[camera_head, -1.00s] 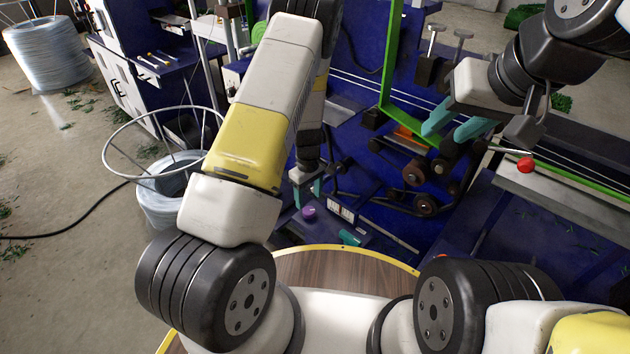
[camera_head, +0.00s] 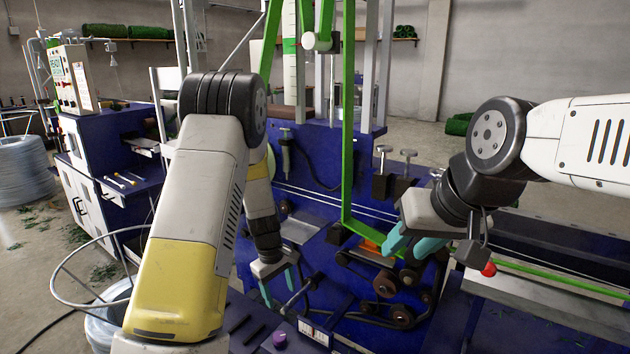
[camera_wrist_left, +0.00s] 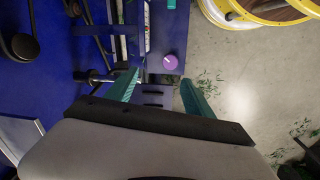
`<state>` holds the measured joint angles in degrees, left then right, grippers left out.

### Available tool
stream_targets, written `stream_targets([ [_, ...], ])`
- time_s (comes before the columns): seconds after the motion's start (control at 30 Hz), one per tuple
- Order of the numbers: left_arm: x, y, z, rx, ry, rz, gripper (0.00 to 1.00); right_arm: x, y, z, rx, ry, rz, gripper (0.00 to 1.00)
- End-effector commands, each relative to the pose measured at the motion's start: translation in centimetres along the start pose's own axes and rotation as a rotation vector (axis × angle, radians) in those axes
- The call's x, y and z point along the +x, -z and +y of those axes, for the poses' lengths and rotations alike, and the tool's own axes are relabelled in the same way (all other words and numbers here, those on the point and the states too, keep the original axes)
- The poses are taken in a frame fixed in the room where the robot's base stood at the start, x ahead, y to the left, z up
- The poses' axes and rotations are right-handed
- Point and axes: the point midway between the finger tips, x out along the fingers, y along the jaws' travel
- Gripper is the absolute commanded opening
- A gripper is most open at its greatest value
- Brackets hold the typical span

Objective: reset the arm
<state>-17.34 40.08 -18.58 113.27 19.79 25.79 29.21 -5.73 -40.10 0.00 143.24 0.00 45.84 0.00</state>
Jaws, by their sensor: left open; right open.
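My left gripper (camera_head: 280,288) hangs fingers-down at the lower middle of the head view, in front of the blue machine. Its teal fingers are apart and empty, and they also show spread in the left wrist view (camera_wrist_left: 158,92). Below them there is a purple knob (camera_wrist_left: 170,62) on a blue panel, which also shows in the head view (camera_head: 280,340). My right gripper (camera_head: 410,246) is at the right of the head view, with its teal fingers pointing left beside the green frame. It is open and empty.
The blue machine (camera_head: 325,270) carries a green frame (camera_head: 348,180), rollers (camera_head: 388,284) and a lever with a red ball (camera_head: 489,269) near my right gripper. A wire coil (camera_head: 24,170) stands at the far left.

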Motion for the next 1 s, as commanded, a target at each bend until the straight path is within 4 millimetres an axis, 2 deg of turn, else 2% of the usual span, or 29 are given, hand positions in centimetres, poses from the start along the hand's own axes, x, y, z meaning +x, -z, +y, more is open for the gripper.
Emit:
stream_targets([
  [0.03, -3.0, -0.3, 0.3, 0.029, -0.040, 0.001, 0.61, 0.0, 0.0, 0.0, 0.000, 0.000, 0.000, 0.41],
  [0.2, -11.1, -2.1, 0.0, 0.154, -0.136, 0.010, 0.61, 0.0, 0.0, 0.0, 0.000, 0.000, 0.000, 0.41],
  [0.37, -18.0, -4.2, -1.5, 0.284, -0.211, 0.047, 0.61, 0.0, 0.0, 0.0, 0.000, 0.000, 0.000, 0.41],
  [0.5, -23.3, -6.5, -3.7, 0.402, -0.262, 0.099, 0.61, 0.0, 0.0, 0.0, 0.000, 0.000, 0.000, 0.41],
  [0.7, -29.1, -10.0, -7.7, 0.572, -0.302, 0.206, 0.61, 0.0, 0.0, 0.0, 0.000, 0.000, 0.000, 0.41],
  [0.8, -31.2, -11.8, -10.0, 0.654, -0.304, 0.268, 0.61, 0.0, 0.0, 0.0, 0.000, 0.000, 0.000, 0.41],
  [1.0, -33.3, -14.5, -13.7, 0.776, -0.282, 0.377, 0.61, 0.0, 0.0, 0.0, 0.000, 0.000, 0.000, 0.41],
])
